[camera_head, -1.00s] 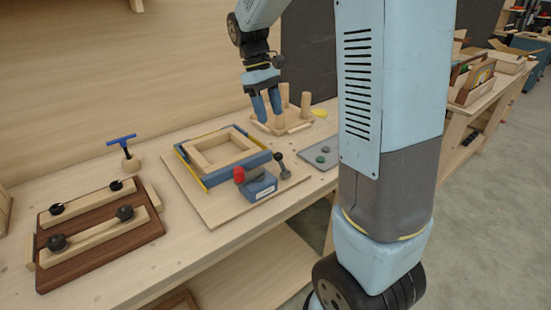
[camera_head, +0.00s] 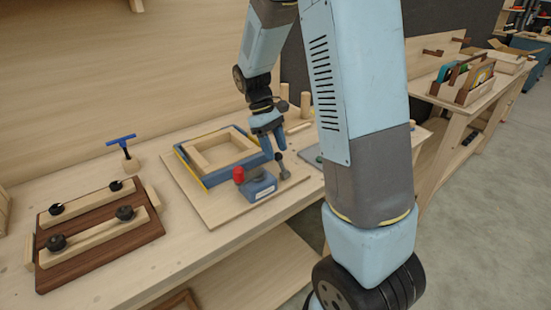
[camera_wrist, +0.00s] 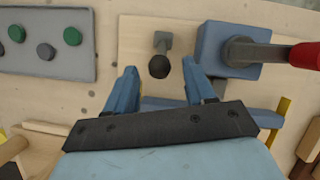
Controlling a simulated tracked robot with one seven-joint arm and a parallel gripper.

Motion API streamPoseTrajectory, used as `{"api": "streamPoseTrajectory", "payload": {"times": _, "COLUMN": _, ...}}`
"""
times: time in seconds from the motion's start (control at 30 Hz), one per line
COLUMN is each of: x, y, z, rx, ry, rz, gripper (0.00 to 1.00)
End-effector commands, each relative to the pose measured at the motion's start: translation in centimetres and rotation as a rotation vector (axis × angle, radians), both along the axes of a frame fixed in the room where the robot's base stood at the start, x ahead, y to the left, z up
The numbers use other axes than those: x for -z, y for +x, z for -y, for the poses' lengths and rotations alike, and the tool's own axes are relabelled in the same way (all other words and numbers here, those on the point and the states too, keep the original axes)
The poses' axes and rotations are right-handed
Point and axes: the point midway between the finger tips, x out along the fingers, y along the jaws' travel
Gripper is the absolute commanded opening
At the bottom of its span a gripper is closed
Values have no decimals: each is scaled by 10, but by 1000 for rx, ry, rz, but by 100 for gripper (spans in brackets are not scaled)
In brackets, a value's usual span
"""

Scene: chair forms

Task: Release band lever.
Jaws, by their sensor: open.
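A wooden frame (camera_head: 222,151) lies on a board, with a blue and yellow band (camera_head: 242,168) around it. At its near right corner sits a blue block (camera_head: 260,187) carrying a lever with a red grip (camera_head: 238,174). Beside it stands a short lever with a dark round knob (camera_head: 280,157). My gripper (camera_head: 274,147) is open above that knob. In the wrist view the dark knob (camera_wrist: 159,67) shows between the fingertips, apart from both. The blue block (camera_wrist: 225,48) and red grip (camera_wrist: 305,56) are to the right.
A grey plate with green and grey discs (camera_wrist: 45,42) lies close to the board. A dark clamping board (camera_head: 100,235) with black knobs and a blue T-handle (camera_head: 121,140) stand at the left. Wooden pegs (camera_head: 305,104) stand behind my gripper.

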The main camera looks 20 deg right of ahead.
Motion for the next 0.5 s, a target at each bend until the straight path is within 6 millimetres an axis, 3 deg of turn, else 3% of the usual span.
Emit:
{"api": "streamPoseTrajectory", "payload": {"times": 0.2, "x": 25, "y": -10, "z": 5, "rx": 0, "ry": -1, "rz": -3, "gripper": 54}}
{"api": "streamPoseTrajectory", "payload": {"times": 0.5, "x": 34, "y": -12, "z": 7, "rx": 0, "ry": 0, "rz": 0, "gripper": 54}}
